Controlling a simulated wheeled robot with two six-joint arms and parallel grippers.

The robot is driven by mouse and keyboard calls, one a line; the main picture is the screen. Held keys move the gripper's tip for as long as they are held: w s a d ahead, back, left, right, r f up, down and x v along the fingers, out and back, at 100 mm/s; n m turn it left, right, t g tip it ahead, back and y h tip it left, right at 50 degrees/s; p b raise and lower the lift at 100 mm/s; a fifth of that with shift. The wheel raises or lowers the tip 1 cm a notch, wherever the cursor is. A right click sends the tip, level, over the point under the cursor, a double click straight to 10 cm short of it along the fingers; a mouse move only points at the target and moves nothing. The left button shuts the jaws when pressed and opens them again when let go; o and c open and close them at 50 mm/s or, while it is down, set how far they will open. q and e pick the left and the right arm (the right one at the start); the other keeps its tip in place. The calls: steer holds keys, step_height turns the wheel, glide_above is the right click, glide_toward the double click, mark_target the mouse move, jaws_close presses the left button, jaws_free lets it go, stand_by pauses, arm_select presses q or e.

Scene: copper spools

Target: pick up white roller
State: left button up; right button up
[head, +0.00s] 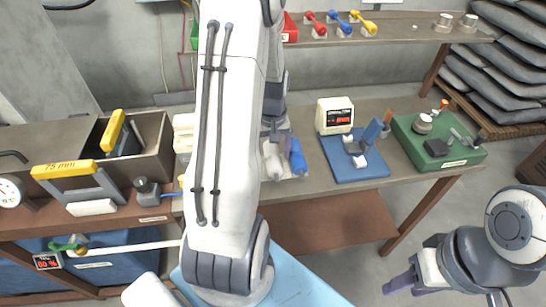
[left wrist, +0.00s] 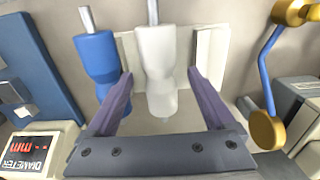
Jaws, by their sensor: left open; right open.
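The white roller (left wrist: 158,70), with a narrow waist and a metal shaft end, stands between the fingers of my left gripper (left wrist: 160,75) in the left wrist view. The gripper is open, with a purple finger on either side and gaps to the roller. In the head view the white roller (head: 272,161) shows just right of my left arm, which hides part of the table. A blue roller (left wrist: 97,62) sits beside it, also seen in the head view (head: 297,157). My right gripper (head: 402,284) is open and empty at the lower right, away from the table.
A blue board (head: 375,171) with a diameter meter (head: 335,114) stands right of the rollers, then a green board (head: 455,155). A grey bin (head: 155,135) is at the left. A blue bent rod with gold ends (left wrist: 268,75) shows right in the wrist view.

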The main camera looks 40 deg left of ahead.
arm_select(q)
steer(key=shift+f, duration=0.7)
jaws_close()
steer(key=shift+r, duration=0.1)
steer(key=shift+r, duration=0.5)
step_height(320, 180, up, 3)
steer(key=s+d+r+b, duration=0.1)
steer(key=s+d+r, duration=0.6)
steer(key=s, duration=0.2)
steer(key=shift+d, duration=0.3)
